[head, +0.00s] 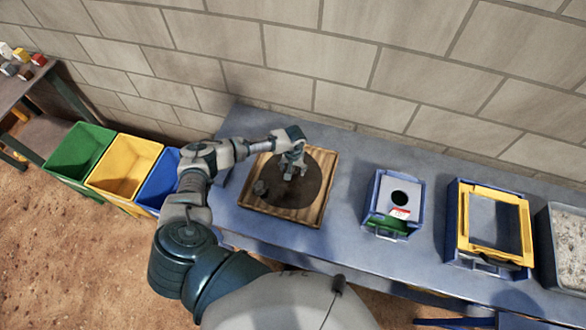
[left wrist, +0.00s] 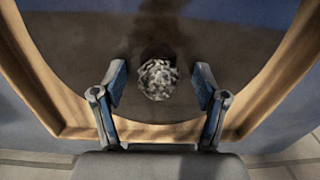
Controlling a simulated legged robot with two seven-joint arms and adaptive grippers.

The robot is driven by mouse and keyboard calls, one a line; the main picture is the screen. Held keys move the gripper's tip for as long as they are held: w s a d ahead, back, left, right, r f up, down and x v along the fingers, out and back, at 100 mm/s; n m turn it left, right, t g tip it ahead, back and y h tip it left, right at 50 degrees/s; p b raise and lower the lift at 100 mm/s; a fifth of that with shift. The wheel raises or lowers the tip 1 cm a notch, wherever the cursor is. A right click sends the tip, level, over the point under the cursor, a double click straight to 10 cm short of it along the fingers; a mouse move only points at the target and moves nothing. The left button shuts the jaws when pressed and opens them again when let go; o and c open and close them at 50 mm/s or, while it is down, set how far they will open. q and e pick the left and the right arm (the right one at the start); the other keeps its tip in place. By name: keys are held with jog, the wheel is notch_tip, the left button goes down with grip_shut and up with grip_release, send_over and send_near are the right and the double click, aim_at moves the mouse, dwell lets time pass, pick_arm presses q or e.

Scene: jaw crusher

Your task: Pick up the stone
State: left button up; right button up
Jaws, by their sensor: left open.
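A rough grey stone (head: 260,187) lies on the dark round surface of a square wooden tray (head: 283,211), left of the middle in the head view. My left gripper (head: 290,173) is over the tray, pointing down, open and empty. In the left wrist view the stone (left wrist: 157,79) shows between the two spread fingertips of my left gripper (left wrist: 160,84), with a gap on each side. The gripper appears to be above the stone; the exact height cannot be told. My right gripper is not in view.
The tray stands on a long blue-grey bench (head: 340,215) against a block wall. A blue box with a round hole (head: 399,195) and a yellow-framed box (head: 494,222) stand to the right. Green (head: 77,155), yellow (head: 124,168) and blue bins are at the left.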

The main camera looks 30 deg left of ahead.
pick_arm(q)
jog(key=c, duration=1.3)
